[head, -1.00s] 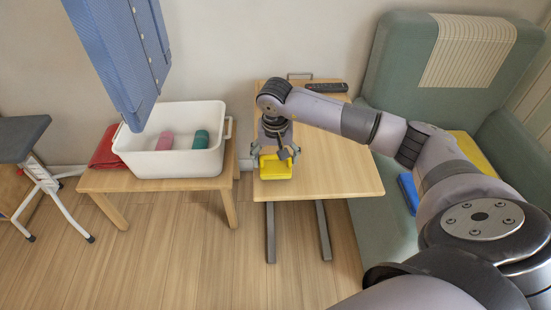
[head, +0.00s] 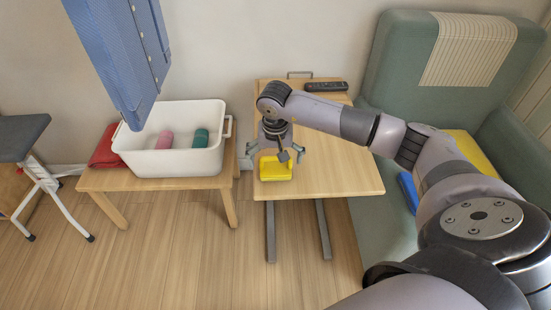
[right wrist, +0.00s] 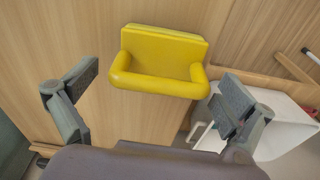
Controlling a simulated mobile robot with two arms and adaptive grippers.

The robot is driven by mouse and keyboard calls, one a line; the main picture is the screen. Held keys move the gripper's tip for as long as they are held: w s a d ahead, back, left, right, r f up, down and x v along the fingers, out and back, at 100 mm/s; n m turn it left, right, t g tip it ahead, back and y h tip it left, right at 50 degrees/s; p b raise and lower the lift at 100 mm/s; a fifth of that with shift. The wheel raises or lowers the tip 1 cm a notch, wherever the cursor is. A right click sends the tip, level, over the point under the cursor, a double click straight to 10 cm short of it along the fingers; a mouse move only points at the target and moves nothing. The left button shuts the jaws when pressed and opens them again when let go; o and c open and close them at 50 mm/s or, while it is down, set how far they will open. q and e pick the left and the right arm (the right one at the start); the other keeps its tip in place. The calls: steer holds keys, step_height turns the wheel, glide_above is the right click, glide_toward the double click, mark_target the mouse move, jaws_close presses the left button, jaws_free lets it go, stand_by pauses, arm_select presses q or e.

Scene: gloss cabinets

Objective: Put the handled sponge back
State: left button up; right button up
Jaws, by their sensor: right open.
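The yellow handled sponge (head: 275,172) lies on the small wooden table, near its left edge. In the right wrist view the sponge (right wrist: 160,62) shows its flat pad and raised handle, ahead of the fingers. My right gripper (head: 275,150) is just above and behind it in the head view, fingers spread. In the right wrist view the open fingers (right wrist: 160,100) stand either side of the sponge's line, with nothing between them. Part of the sponge is hidden by the gripper in the head view. My left gripper is not in view.
A white bin (head: 150,164) with a pink and a teal roll stands on a low table (head: 215,184) at left. A dark remote (head: 326,87) lies at the back of the wooden table (head: 340,170). A green armchair (head: 400,60) stands at right. A blue garment-like thing (head: 118,50) hangs upper left.

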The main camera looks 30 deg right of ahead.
mark_target(275, 171)
steer(key=shift+r+p, duration=0.3)
step_height(275, 171, up, 12)
steer(key=s+b, duration=0.1)
steer(key=shift+a+f, duration=0.2)
steer(key=shift+a, duration=0.2)
steer(key=shift+a, duration=0.1)
